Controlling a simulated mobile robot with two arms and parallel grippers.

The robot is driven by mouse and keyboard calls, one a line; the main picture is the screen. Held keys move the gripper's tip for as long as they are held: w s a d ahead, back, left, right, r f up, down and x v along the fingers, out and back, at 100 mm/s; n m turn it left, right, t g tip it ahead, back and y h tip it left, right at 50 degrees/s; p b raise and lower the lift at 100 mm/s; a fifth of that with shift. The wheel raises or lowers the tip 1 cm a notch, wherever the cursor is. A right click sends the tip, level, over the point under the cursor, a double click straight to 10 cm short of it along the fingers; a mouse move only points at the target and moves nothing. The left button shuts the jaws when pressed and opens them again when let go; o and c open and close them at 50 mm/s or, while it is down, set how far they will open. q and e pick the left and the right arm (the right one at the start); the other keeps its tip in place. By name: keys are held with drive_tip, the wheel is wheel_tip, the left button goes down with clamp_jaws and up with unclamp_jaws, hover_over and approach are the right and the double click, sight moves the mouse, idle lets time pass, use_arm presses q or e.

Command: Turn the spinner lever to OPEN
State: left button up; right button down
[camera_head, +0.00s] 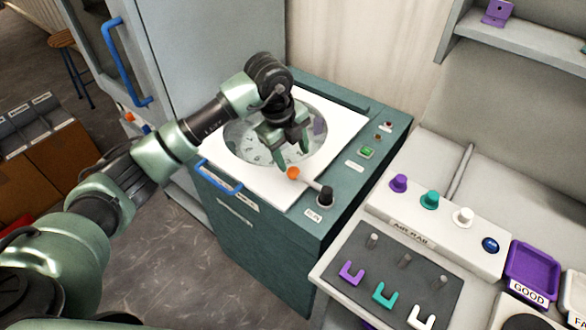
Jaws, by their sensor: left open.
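The spinner (262,235) is a dark green cabinet with a white top and a round clear lid. Its lever has an orange knob (293,173) on a thin pale rod and a dark pivot (326,197) at the front right corner. The lever points from the pivot up and left, toward the lid. A small label (313,215) sits by the pivot; its text is too small to read. My left gripper (292,160) is open, with its fingers pointing down just above and behind the orange knob. I cannot tell whether they touch it. My right gripper is out of view.
A green button (367,152) and small lights sit on the spinner's right side. A blue handle (219,177) is on its front edge. To the right, a bench holds the air rail (400,225) with coloured knobs, a dark hook board (350,250) and a purple tray (532,270).

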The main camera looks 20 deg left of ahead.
sight(293, 169)
use_arm(q)
drive_tip(key=shift+w+a+f, duration=0.1)
drive_tip(key=shift+a+f, duration=0.05)
drive_tip(key=shift+a, duration=0.3)
drive_tip(key=p+x, duration=0.2)
drive_tip(key=x, duration=0.4)
drive_tip(key=shift+a, duration=0.1)
drive_tip(key=shift+f, duration=0.65)
drive_tip(key=shift+w, duration=0.1)
clamp_jaws()
